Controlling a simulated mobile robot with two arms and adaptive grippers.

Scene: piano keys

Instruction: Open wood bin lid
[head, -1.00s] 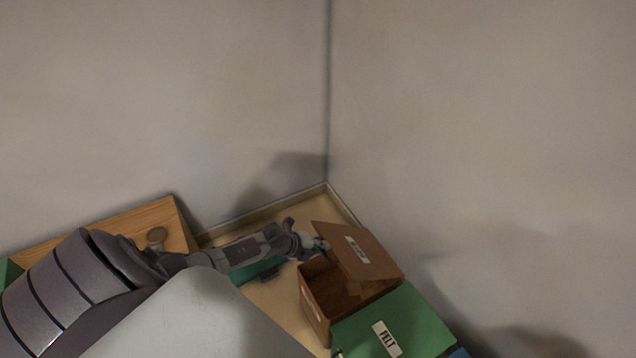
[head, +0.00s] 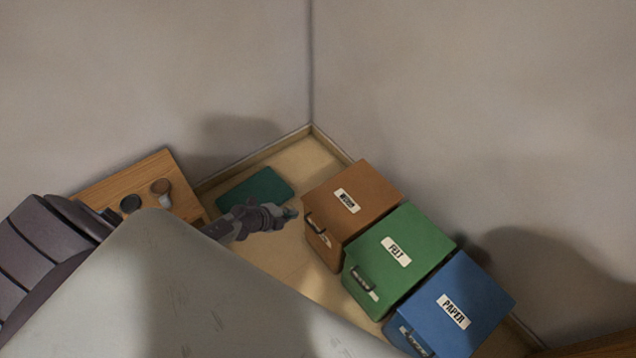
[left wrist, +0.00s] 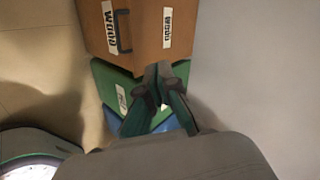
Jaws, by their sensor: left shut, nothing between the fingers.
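The brown wood bin (head: 325,244) stands at the back corner, first in a row of bins. Its brown lid (head: 375,183) with a white label lies flat and closed on top. The bin has a dark handle on its front. My left gripper (head: 290,213) is shut and empty, just left of the bin's front and apart from it. In the left wrist view the wood bin (left wrist: 145,35) is at the top, with its "WOOD" labels and handle showing, beyond the shut fingertips (left wrist: 160,73). My right gripper is not in view.
A green felt bin (head: 425,235) and a blue paper bin (head: 480,290) stand beside the wood bin. Walls meet behind it. A dark green mat (head: 255,188) lies on the floor at the left, near a wooden table (head: 125,185) with small round items.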

